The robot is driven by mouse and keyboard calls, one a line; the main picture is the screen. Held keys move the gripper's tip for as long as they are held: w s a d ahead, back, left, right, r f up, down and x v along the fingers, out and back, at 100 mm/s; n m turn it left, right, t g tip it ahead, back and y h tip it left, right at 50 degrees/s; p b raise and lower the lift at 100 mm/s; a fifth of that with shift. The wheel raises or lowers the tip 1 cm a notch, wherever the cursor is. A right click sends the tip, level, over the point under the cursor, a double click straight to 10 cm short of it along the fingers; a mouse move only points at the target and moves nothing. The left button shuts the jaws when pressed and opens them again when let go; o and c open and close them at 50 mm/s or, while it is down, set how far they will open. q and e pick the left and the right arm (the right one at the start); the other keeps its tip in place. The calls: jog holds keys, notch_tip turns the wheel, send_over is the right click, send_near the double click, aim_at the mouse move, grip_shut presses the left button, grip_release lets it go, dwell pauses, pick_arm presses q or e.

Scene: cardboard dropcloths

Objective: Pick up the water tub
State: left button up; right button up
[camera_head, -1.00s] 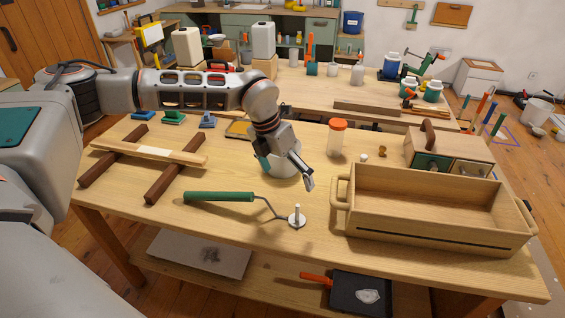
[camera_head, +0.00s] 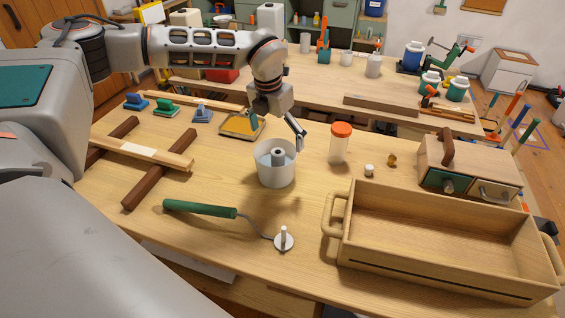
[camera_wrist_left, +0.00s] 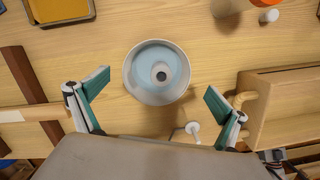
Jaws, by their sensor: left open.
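The water tub (camera_head: 276,172) is a round white tub with bluish water and a grey post in its middle. It stands upright on the wooden table, and it also shows in the left wrist view (camera_wrist_left: 157,92). My left gripper (camera_head: 276,131) is above and just behind the tub in the head view, empty. In the left wrist view its two fingers (camera_wrist_left: 158,86) are spread wide, with the tub between and slightly beyond their tips. No contact with the tub shows. My right gripper is not in view.
A roller with a green handle (camera_head: 200,208) lies in front of the tub. An orange-lidded jar (camera_head: 339,149) stands to its right, with a wooden tray (camera_head: 440,275) farther right. Dark rails with a crosspiece (camera_head: 140,151) lie left. Bare tabletop surrounds the tub.

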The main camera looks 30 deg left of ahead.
aim_at(275, 151)
pick_arm(q)
jog(key=f, duration=0.6)
jog(key=shift+s+a+f+p, duration=0.2)
jog(key=shift+f+p, duration=0.15)
jog(key=shift+w+f, duration=0.15)
jog(key=shift+f, duration=0.1)
jog(key=c, duration=2.1)
jog(key=shift+r, duration=0.1)
jog(key=shift+c, duration=0.2)
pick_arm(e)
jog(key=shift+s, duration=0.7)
